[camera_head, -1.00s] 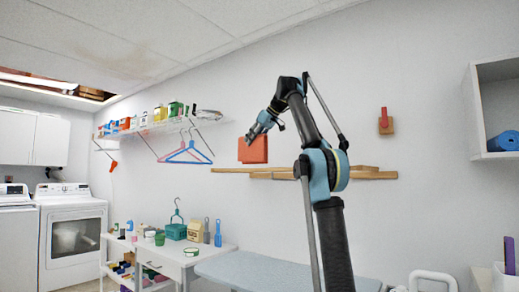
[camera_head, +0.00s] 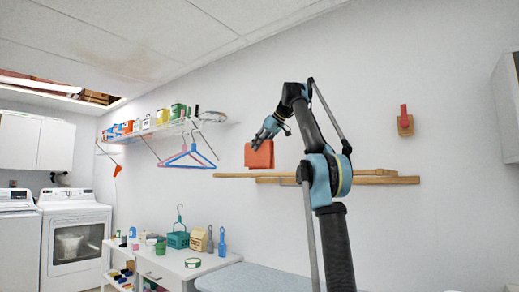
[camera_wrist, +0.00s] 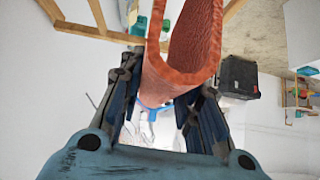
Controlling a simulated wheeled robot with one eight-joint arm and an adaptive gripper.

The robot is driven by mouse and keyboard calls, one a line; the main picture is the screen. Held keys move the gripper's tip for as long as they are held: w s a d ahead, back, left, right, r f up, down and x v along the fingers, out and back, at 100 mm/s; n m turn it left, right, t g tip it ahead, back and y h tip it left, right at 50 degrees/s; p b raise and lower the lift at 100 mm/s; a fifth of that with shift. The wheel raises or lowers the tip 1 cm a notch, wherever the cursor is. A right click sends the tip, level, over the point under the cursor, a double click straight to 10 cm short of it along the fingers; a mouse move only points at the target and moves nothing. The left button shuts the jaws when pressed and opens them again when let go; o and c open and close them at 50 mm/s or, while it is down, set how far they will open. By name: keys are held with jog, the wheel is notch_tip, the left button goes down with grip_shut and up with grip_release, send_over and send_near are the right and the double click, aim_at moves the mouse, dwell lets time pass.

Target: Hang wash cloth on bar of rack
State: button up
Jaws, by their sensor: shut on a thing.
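The orange-red wash cloth (camera_head: 259,155) hangs folded from my gripper (camera_head: 267,138) in the head view. In the wrist view the cloth (camera_wrist: 184,55) makes a U-shaped fold between the fingers, which are shut on it. The wooden rack (camera_head: 345,178) has long bars along the back wall. In the head view the cloth's lower edge appears just above the left part of the rack; I cannot tell whether they touch. Wooden bars (camera_wrist: 92,30) also show at the top left of the wrist view, apart from the cloth.
A wire shelf (camera_head: 160,130) with bottles and hanging hangers (camera_head: 187,155) is left of the rack. A white table (camera_head: 185,262) with a teal basket stands below. An ironing board (camera_head: 262,280) lies under the rack. A red-handled item (camera_head: 404,120) hangs on the wall at right.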

jog(key=shift+s, duration=0.15)
send_over(247, 174)
jog(key=w, duration=0.1)
jog(key=shift+w+a+f, duration=0.1)
jog(key=shift+f, duration=3.5)
jog(key=shift+w+a+f, duration=0.1)
jog(key=shift+f, duration=3.5)
jog(key=o, duration=1.1)
jog(key=shift+s, duration=0.1)
jog(key=shift+o, duration=0.2)
jog(key=shift+d, duration=0.1)
